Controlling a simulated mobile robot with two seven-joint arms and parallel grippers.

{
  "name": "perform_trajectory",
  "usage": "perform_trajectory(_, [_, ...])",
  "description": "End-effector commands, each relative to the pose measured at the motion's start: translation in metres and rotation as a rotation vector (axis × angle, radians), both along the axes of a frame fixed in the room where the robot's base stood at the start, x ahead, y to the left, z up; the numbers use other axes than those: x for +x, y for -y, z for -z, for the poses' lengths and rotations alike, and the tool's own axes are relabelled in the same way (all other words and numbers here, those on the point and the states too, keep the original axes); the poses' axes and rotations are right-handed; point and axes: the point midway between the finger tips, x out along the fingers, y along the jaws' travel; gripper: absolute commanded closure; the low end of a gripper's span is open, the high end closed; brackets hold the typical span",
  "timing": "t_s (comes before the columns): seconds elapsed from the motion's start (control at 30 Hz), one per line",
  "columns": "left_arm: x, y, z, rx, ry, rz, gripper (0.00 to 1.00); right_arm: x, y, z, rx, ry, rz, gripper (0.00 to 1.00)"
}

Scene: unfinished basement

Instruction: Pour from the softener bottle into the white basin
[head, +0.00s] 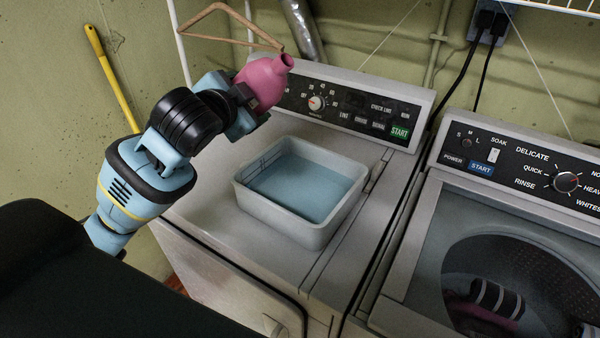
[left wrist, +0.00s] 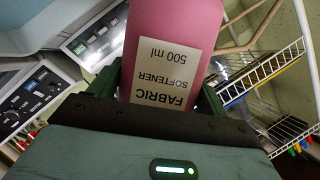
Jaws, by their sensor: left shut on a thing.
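The pink softener bottle (head: 264,80) is in my left gripper (head: 242,108), above the back left of the dryer top. It is tilted, with its open neck up and to the right in the head view. In the left wrist view the bottle (left wrist: 172,30) fills the space between the jaws, its fabric softener label upside down. The white basin (head: 318,232) stands on the dryer top, right of and below the bottle, and holds bluish liquid. No stream shows from the bottle's mouth. My right gripper is not in view.
The dryer's control panel (head: 345,105) rises behind the basin. An open washer (head: 480,215) with dark and pink cloth inside stands at the right. A wooden hanger (head: 225,30) hangs behind the bottle. A yellow handle (head: 112,78) leans on the left wall.

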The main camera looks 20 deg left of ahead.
Motion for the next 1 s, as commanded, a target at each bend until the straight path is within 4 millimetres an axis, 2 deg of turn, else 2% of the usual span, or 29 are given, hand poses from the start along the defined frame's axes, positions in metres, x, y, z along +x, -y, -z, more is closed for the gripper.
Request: perform_trajectory(1.0, [0.001,-0.014,0.008,0.21,0.017,-0.001,0.58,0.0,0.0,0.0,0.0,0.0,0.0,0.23])
